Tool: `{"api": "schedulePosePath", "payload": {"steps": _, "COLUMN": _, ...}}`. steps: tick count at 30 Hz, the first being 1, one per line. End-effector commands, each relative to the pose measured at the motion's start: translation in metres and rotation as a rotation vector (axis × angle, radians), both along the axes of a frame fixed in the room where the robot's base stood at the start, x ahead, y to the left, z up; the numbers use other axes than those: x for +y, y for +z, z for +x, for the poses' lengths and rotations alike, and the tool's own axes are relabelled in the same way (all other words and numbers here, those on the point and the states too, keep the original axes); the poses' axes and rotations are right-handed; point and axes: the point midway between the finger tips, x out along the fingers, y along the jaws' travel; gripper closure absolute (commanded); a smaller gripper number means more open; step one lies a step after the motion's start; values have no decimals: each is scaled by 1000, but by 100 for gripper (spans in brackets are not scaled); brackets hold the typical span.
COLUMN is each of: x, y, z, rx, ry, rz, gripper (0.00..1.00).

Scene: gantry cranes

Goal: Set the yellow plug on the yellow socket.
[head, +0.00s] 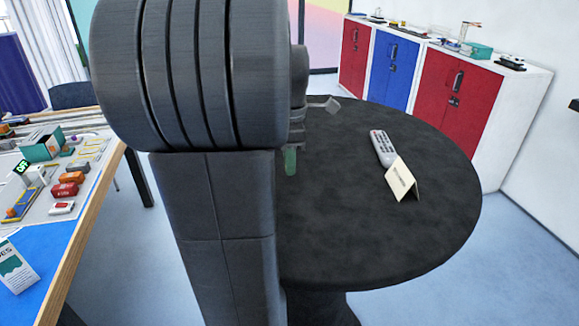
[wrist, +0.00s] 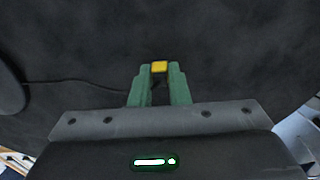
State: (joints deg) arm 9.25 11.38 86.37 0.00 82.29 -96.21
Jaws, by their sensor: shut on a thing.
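The yellow plug (wrist: 159,67) shows in the wrist view between the tips of my green fingers. My gripper (wrist: 159,78) is shut on it. In the head view my gripper (head: 290,162) shows only as a green fingertip beside my arm, over the black round table (head: 400,240); the plug is hidden there. A thin dark line, perhaps a cable, runs left from near my fingers in the wrist view. I cannot make out the yellow socket in either view.
A grey remote (head: 382,147) and a folded cream card (head: 401,181) are on the round table's right side. A wooden-edged table (head: 92,212) with small models is at left. Red and blue cabinets (head: 392,70) stand behind. The round table's front is clear.

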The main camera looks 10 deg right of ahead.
Motion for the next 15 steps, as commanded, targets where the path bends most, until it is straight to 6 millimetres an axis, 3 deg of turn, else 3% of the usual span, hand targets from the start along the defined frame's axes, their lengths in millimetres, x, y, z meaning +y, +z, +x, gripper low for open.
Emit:
{"api": "schedulePosePath", "payload": {"steps": 9, "x": 0, "y": 63, "z": 1, "rx": -5, "ry": 0, "rz": -1, "gripper": 100}}
{"api": "schedulePosePath", "payload": {"steps": 15, "x": 2, "y": 86, "z": 2, "rx": -2, "ry": 1, "rz": 0, "gripper": 100}}
